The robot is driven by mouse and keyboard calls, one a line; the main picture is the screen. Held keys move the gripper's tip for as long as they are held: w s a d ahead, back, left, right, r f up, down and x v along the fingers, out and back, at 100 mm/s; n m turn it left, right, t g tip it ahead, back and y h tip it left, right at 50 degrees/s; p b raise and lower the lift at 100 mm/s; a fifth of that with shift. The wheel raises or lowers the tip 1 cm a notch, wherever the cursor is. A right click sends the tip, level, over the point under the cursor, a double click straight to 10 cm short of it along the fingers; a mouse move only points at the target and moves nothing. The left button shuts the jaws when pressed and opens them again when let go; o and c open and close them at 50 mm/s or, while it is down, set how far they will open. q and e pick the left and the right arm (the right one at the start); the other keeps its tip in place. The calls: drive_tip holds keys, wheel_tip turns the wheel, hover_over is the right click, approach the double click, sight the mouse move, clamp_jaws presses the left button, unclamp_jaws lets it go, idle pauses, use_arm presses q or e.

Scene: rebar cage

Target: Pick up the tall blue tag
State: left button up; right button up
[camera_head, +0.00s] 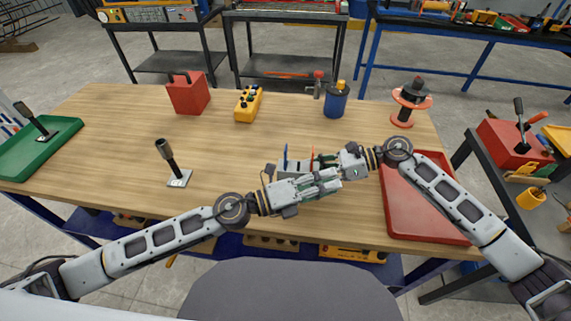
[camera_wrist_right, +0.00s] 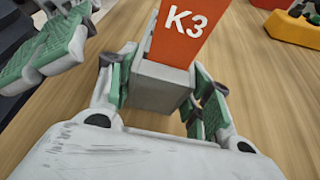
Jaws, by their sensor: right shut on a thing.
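A narrow upright blue piece (camera_head: 286,158), likely the blue tag, shows in the head view just behind my left gripper; its lower part is hidden. An orange-red tag (camera_head: 312,156) stands to its right. In the right wrist view this tag (camera_wrist_right: 183,30) reads K3 and rises from a grey block (camera_wrist_right: 160,85). My right gripper (camera_head: 322,160) is shut on the grey block of this tag, with a green-padded finger on each side (camera_wrist_right: 160,92). My left gripper (camera_head: 325,180) reaches across in front of both tags; its green pads (camera_wrist_right: 45,55) show at the wrist view's left. Its opening is unclear.
A red tray (camera_head: 425,205) lies at the table's right. A lever on a grey plate (camera_head: 179,179) stands left of the grippers. A red box (camera_head: 188,95), yellow box (camera_head: 248,105), blue canister (camera_head: 336,102) and orange spool (camera_head: 410,100) stand along the back. The wooden middle is mostly clear.

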use_arm(q)
drive_tip(key=t, duration=0.2)
drive_tip(key=m+t+y, duration=0.1)
drive_tip(key=t+y, duration=0.8)
drive_tip(key=y, duration=0.7)
approach(285, 156)
drive_tip(key=shift+s+f, duration=0.15)
drive_tip(key=shift+s, duration=0.25)
drive_tip(key=shift+w, duration=0.1)
drive_tip(key=shift+w+d, duration=0.2)
drive_tip(key=shift+w, duration=3.15)
drive_tip(key=shift+w+d, duration=0.2)
drive_tip(key=shift+w, duration=2.4)
